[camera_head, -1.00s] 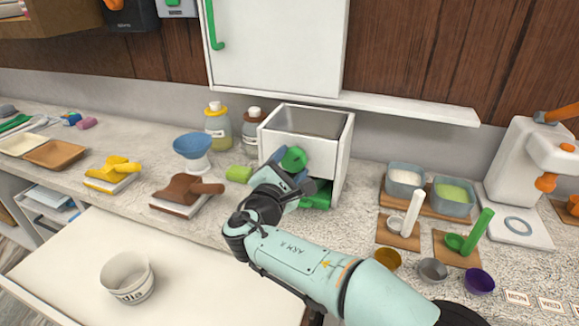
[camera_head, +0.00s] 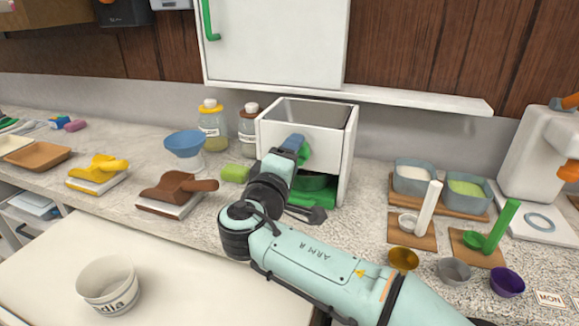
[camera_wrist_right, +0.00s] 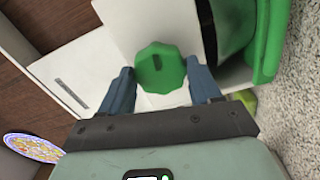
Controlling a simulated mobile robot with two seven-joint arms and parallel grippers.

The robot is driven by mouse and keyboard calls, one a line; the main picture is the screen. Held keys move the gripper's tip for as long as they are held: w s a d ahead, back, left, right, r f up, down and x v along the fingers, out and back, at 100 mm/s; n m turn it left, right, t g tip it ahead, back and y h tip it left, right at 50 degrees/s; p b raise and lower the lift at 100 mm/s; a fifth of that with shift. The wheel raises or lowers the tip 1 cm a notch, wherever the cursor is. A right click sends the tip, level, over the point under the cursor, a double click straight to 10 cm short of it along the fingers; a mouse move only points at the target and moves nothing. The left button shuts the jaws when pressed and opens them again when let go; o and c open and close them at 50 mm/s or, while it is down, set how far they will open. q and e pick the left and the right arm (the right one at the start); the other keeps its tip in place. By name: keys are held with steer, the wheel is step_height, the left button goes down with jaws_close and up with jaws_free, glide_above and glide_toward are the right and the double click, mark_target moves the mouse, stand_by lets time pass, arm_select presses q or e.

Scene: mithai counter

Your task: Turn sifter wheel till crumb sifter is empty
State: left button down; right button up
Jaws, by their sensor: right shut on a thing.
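The crumb sifter (camera_head: 268,133) is a white box with an open grey hopper on top, standing against the wall. No crumbs show on the visible inner walls; the hopper's bottom is hidden. Its green sifter wheel (camera_wrist_right: 160,68) is on the front face, mostly hidden by my gripper in the head view. My right gripper (camera_head: 296,146) is shut on the wheel, with one blue finger at each side of it in the wrist view. A green tray (camera_wrist_right: 267,40) sits in the opening below. My left gripper is out of view.
A blue funnel-like bowl (camera_head: 184,142), a brown scoop (camera_head: 178,186) and a yellow scoop (camera_head: 97,168) stand left of the sifter. Bins (camera_head: 414,180), small cups (camera_head: 403,259) and a white machine (camera_head: 530,165) are right. A white bowl (camera_head: 108,285) stands in front.

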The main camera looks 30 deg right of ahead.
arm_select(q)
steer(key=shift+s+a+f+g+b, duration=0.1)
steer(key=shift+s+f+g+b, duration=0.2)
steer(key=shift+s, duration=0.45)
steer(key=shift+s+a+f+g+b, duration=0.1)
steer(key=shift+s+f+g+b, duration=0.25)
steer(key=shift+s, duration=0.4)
arm_select(e)
steer(key=shift+m, duration=3.8)
steer(key=shift+m, duration=0.3)
steer(key=o, duration=1.1)
steer(key=shift+c, duration=0.2)
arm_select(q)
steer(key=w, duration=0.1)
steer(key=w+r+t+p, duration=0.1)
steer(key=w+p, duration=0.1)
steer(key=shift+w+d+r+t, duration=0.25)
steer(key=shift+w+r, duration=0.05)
arm_select(e)
steer(key=v, duration=1.3)
steer(key=shift+s, duration=0.15)
